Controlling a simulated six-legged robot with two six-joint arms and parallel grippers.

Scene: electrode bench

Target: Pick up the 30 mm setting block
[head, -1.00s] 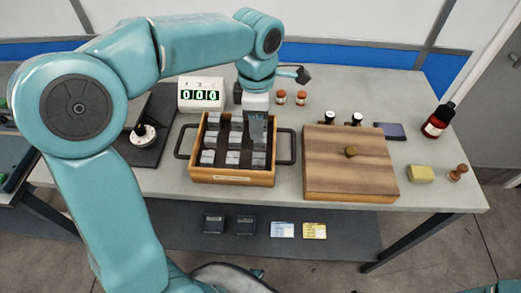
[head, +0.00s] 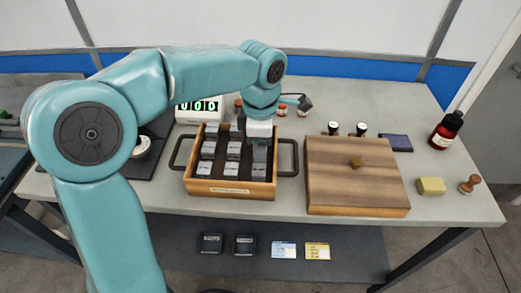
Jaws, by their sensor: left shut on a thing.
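The wooden tray labelled "setting blocks" (head: 231,188) stands at the middle of the bench and holds several grey blocks in rows. My left gripper (head: 260,147) points down over the tray's right column, with its fingers shut on a grey setting block (head: 260,154). The fingers and wrist hide part of this block and the blocks behind it. I cannot read its size, nor tell whether it is clear of the tray floor. Another grey block (head: 259,169) sits just in front of it. My right gripper is not in view.
A wooden board (head: 350,185) with a small brass piece stands right of the tray. A digital display (head: 198,109) and small jars (head: 282,109) are behind. A dark bottle (head: 446,130) and yellow sponge (head: 430,186) are at right. Bare bench lies along the front edge.

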